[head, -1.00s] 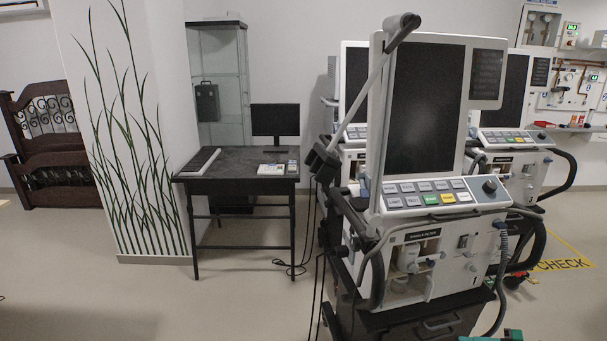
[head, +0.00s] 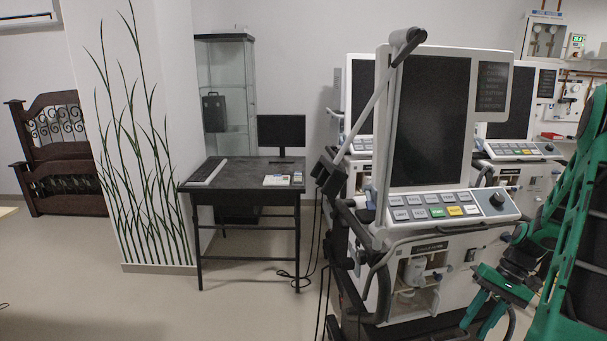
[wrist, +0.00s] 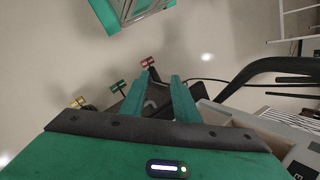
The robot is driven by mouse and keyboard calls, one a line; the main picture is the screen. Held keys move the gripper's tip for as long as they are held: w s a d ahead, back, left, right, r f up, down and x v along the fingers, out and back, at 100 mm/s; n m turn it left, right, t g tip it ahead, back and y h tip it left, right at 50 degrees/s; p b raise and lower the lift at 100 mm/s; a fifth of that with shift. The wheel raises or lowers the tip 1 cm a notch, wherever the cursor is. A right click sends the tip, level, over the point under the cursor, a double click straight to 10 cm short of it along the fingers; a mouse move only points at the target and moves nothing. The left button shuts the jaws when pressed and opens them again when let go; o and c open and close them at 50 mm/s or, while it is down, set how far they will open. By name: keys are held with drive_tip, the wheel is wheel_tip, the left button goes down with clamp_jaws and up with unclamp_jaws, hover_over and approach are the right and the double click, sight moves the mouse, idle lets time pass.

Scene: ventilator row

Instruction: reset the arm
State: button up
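My green arm (head: 575,225) rises along the right edge of the head view, bent, in front of the ventilator's right side. My gripper (head: 482,318) hangs low at the lower right of the head view, beside the nearest ventilator (head: 430,120). In the wrist view my gripper (wrist: 163,76) shows two green fingers with a gap between the tips and nothing held. It is open. The fingers point over the floor, next to a dark ventilator part and a black curved handle (wrist: 265,70). Whether they touch anything cannot be told.
Small red (wrist: 148,62), green (wrist: 117,86) and yellow (wrist: 79,102) fittings lie beyond the fingers. More ventilators (head: 510,125) stand behind the nearest one. A dark desk (head: 245,177) with a monitor (head: 281,132) stands left. The floor at the front left is clear.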

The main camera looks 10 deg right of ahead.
drive_tip(key=s+a+r+h, duration=0.45)
drive_tip(key=a+r, duration=0.45)
drive_tip(key=r, duration=0.5)
drive_tip(key=s+a+r, duration=0.4)
drive_tip(key=s+a, duration=0.3)
drive_tip(key=s, duration=0.3)
drive_tip(key=shift+s+r+n+t+h, duration=0.15)
drive_tip(key=shift+r+n+t+h, duration=0.2)
drive_tip(key=shift+t+h, duration=0.1)
drive_tip(key=shift+w+f, duration=0.25)
drive_tip(key=shift+w, duration=0.35)
